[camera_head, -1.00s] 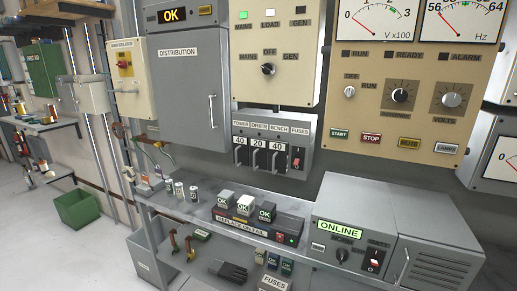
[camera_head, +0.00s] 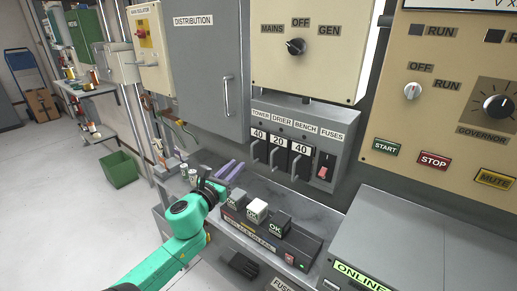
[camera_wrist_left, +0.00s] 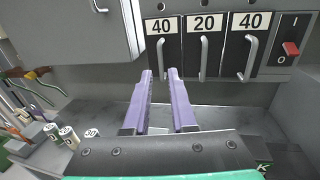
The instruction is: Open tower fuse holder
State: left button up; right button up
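The tower fuse holder (camera_head: 259,145) is the leftmost of three black holders in the grey fuse box, marked 40, with a metal handle. It sits in its slot under the TOWER label. In the left wrist view the tower fuse holder (camera_wrist_left: 163,48) is at top centre, its handle hanging just beyond the fingertips. My left gripper (camera_head: 233,171) is in front of the shelf, below and left of the fuse box. In the left wrist view its two purple fingers (camera_wrist_left: 160,76) are apart with nothing between them. My right gripper is out of view.
The DRIER holder (camera_head: 279,152) and BENCH holder (camera_head: 300,161) sit to the right, then a red switch (camera_head: 324,170). The grey distribution cabinet (camera_head: 207,70) is left of the fuse box. Small cans (camera_wrist_left: 68,136) stand at left.

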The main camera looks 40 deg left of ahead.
aim_at(252, 162)
pick_arm(q)
jog(key=p+x, duration=0.1)
jog(key=x, duration=0.9)
jog(key=shift+w+a+f, duration=0.1)
jog(key=shift+w, duration=0.3)
jog(key=shift+w+f, duration=0.15)
jog(key=shift+w, duration=0.1)
grip_shut()
dwell(0.4)
